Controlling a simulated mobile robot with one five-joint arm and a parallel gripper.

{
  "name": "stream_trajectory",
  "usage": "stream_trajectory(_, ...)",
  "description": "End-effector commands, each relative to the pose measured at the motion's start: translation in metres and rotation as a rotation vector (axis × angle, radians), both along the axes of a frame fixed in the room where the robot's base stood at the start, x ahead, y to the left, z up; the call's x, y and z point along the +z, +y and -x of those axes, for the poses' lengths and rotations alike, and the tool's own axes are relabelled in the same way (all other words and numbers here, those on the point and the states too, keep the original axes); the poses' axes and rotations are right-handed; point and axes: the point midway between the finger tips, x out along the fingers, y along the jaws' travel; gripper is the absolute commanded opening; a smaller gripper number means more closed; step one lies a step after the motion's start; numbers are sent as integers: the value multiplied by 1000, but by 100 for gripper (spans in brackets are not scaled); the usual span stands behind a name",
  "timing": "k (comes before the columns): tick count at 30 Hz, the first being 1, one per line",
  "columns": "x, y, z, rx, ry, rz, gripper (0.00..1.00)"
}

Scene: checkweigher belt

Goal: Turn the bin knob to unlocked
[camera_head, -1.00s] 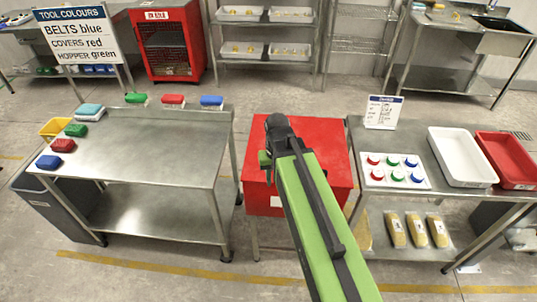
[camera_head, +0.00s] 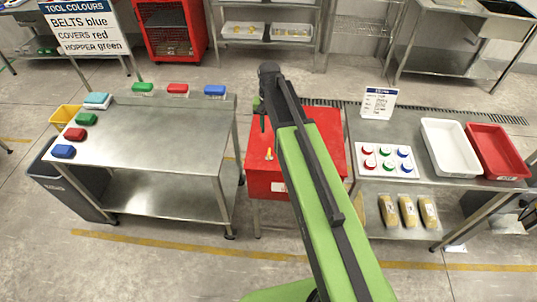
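The red bin (camera_head: 325,150) stands between the two steel tables, partly hidden behind my arm. A small yellow piece, which looks like the bin knob (camera_head: 269,154), shows on the bin's left part, near the front edge. It is too small to tell how it is turned. My gripper (camera_head: 262,100) is at the far end of my green and black arm, above the back left edge of the bin and apart from the knob. Its fingers are too dark and small to tell open from shut.
The left steel table (camera_head: 165,155) carries several coloured blocks along its edges. The right table (camera_head: 400,180) holds a white tray (camera_head: 428,150), a red tray (camera_head: 478,145), a panel of coloured caps and a sign (camera_head: 379,103). Open floor lies in front.

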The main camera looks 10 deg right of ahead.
Motion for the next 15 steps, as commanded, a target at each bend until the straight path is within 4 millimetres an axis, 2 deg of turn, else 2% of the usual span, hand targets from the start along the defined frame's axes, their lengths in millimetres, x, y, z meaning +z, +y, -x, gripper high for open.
stream_trajectory(1,-21,0,0,0,0,0,32)
stream_trajectory(15,-116,-1,0,-1,0,0,32)
